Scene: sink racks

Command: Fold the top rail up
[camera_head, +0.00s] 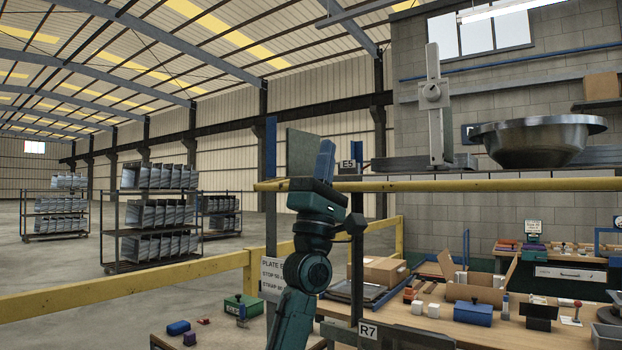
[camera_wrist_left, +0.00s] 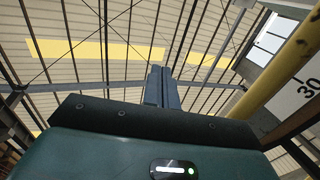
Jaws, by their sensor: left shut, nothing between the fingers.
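A yellow rail (camera_head: 480,185), which looks like the top rail, runs level across the right half of the head view. Its left end sticks out just left of my left gripper (camera_head: 326,160), which hides part of it. My left gripper points up with its fingers shut and empty, their tips above the rail's height in the picture. In the left wrist view the shut fingers (camera_wrist_left: 162,85) point at the roof, and a yellow bar (camera_wrist_left: 285,72) passes at the right, apart from them. I cannot tell whether the gripper body touches the rail. My right gripper is not in view.
A large metal bowl (camera_head: 537,138) and an upright gauge (camera_head: 434,105) stand behind the rail. Below, a workbench (camera_head: 480,334) carries boxes and small parts. A lower yellow guardrail (camera_head: 130,288) crosses the left. Racks (camera_head: 155,225) stand far off on open floor.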

